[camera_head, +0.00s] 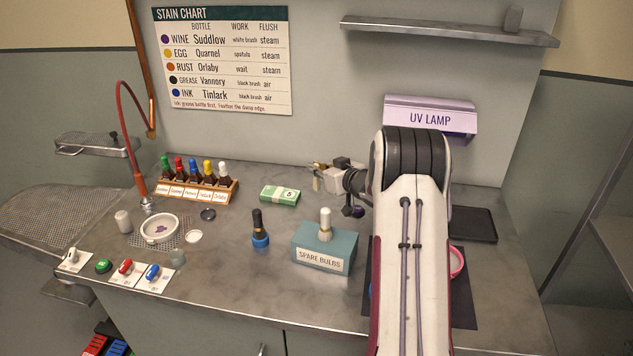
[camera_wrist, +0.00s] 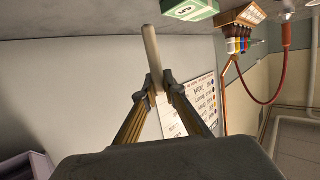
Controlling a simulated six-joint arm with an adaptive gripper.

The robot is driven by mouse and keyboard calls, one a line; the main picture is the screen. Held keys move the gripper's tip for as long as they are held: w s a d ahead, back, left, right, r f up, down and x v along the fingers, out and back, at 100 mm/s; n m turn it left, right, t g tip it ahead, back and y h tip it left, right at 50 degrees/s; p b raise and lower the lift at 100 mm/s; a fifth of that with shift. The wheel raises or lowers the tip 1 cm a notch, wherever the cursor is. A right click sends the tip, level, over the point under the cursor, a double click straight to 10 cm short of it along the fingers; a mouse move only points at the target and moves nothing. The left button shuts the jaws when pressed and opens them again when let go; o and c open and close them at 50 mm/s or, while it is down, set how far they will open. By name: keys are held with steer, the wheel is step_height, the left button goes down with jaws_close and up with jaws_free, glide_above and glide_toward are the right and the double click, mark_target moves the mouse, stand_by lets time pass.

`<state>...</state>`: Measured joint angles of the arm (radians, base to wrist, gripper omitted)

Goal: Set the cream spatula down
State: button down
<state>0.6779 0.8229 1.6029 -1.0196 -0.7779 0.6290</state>
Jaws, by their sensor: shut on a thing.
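My gripper (camera_wrist: 157,84) is shut on the cream spatula (camera_wrist: 152,52), a thin pale stick. In the wrist view, which is turned over, the stick runs between the fingertips with its far end toward the counter. In the head view my gripper (camera_head: 321,170) is over the back of the counter (camera_head: 260,305), near the wall. The spatula (camera_head: 317,184) shows there as a small pale upright piece. Whether its lower end touches the counter, I cannot tell.
A green-and-white box (camera_head: 280,195) lies just left of my gripper. A teal spare-bulbs block (camera_head: 312,245) and a blue-based dark bottle (camera_head: 259,232) stand in front. A bottle rack (camera_head: 215,193) is farther left. A black tray (camera_head: 472,225) lies right of my arm.

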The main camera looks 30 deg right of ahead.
mark_target(319, 181)
steer(key=shift+f, duration=0.35)
steer(key=shift+f, duration=1.85)
steer(key=shift+f, duration=0.15)
steer(key=c, duration=2.1)
jaws_free()
